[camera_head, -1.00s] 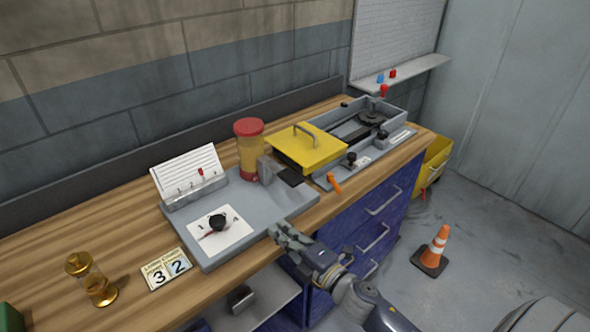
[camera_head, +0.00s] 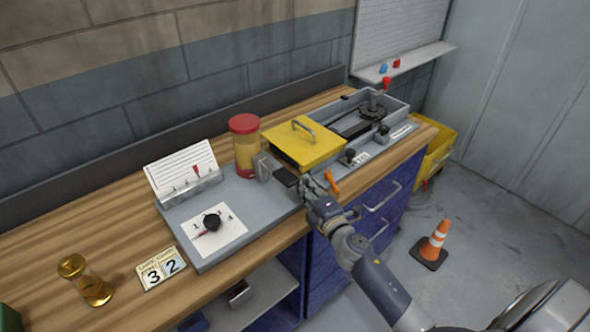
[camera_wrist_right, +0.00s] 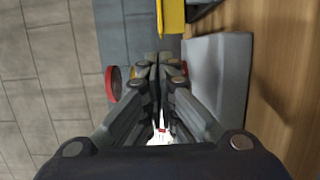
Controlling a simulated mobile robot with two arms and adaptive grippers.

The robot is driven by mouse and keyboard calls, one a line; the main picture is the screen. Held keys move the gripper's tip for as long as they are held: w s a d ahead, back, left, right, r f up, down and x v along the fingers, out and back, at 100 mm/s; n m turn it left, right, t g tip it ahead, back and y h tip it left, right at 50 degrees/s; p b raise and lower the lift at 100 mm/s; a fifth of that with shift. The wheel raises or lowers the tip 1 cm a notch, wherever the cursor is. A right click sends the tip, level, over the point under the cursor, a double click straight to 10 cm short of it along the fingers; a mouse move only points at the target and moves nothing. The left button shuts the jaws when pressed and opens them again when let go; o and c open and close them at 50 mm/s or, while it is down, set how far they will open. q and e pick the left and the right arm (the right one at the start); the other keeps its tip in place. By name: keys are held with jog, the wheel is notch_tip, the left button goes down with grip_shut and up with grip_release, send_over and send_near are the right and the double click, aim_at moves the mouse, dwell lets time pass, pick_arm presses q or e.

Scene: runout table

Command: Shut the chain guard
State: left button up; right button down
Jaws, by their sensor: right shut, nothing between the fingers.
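The chain guard looks to be the yellow cover (camera_head: 296,150) with a grey bar handle (camera_head: 304,128) on top. It lies at the left end of an open grey housing (camera_head: 397,103). Right of the cover, a sprocket and dark chain parts (camera_head: 371,112) are uncovered. My right gripper (camera_head: 306,184) is shut and empty at the bench's front edge, just left of and in front of the cover. In the right wrist view the closed fingers (camera_wrist_right: 158,62) point toward a yellow edge (camera_wrist_right: 171,16) of the cover; I cannot tell if they touch. My left gripper is out of view.
An orange lever (camera_head: 331,181) and a black pad (camera_head: 286,177) are close to my right gripper. A red-lidded jar (camera_head: 245,146) stands left of the cover. A grey plate (camera_head: 250,215) with a dial (camera_head: 212,221) lies further left. Blue drawers (camera_head: 385,205) are below.

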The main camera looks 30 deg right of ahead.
aim_at(306, 165)
jog(key=w, duration=0.6)
jog(key=shift+w+d+f, duration=0.1)
jog(key=shift+w+d, duration=0.15)
jog(key=shift+d, duration=0.85)
jog(key=shift+w+d, duration=0.2)
jog(key=shift+d, duration=0.9)
jog(key=shift+s, duration=0.15)
